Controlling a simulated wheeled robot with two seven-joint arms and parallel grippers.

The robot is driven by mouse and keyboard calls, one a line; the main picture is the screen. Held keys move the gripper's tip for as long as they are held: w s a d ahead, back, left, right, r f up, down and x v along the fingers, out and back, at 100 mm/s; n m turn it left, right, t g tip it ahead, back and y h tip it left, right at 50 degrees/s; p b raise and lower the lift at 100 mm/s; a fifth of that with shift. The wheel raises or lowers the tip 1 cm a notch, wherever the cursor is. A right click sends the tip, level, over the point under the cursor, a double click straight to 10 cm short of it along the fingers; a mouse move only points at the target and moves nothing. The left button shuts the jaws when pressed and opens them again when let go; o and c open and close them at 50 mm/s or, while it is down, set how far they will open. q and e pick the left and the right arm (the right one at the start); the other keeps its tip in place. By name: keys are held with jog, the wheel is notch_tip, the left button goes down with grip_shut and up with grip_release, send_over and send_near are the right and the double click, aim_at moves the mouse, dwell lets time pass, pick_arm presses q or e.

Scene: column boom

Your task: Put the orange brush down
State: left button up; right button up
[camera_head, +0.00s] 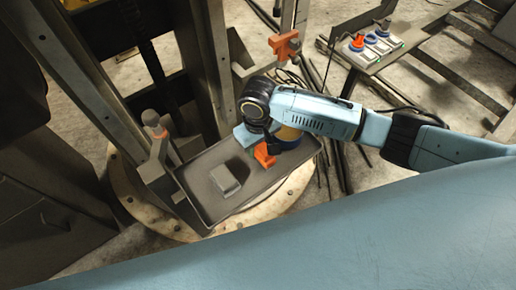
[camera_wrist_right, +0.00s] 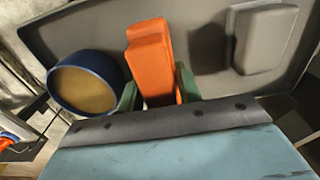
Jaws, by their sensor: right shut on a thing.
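The orange brush (camera_wrist_right: 150,52) is between the two green fingers of my right gripper (camera_wrist_right: 158,92) in the right wrist view, and the gripper is shut on it. In the head view the brush (camera_head: 264,155) shows as a small orange piece below my right gripper (camera_head: 250,138), over the grey tray (camera_head: 262,190). I cannot tell whether the brush touches the tray floor. My left gripper is not in view.
A grey block (camera_head: 224,180) lies in the tray left of the brush. A round blue-rimmed container (camera_wrist_right: 86,84) with a tan top stands close beside the brush. An upright metal column frame (camera_head: 215,60) rises behind the tray. A side table (camera_head: 375,50) holds small coloured items.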

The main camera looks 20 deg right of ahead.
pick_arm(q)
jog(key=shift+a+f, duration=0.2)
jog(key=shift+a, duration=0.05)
pick_arm(e)
jog(key=shift+f, duration=0.7)
jog(key=o, duration=0.7)
jog(key=shift+f, duration=0.15)
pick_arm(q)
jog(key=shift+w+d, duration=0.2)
pick_arm(e)
jog(key=shift+o, duration=0.9)
notch_tip(320, 180, up, 11)
jog(key=p, duration=0.2)
jog(key=shift+p, duration=0.35)
jog(key=shift+r, duration=0.7)
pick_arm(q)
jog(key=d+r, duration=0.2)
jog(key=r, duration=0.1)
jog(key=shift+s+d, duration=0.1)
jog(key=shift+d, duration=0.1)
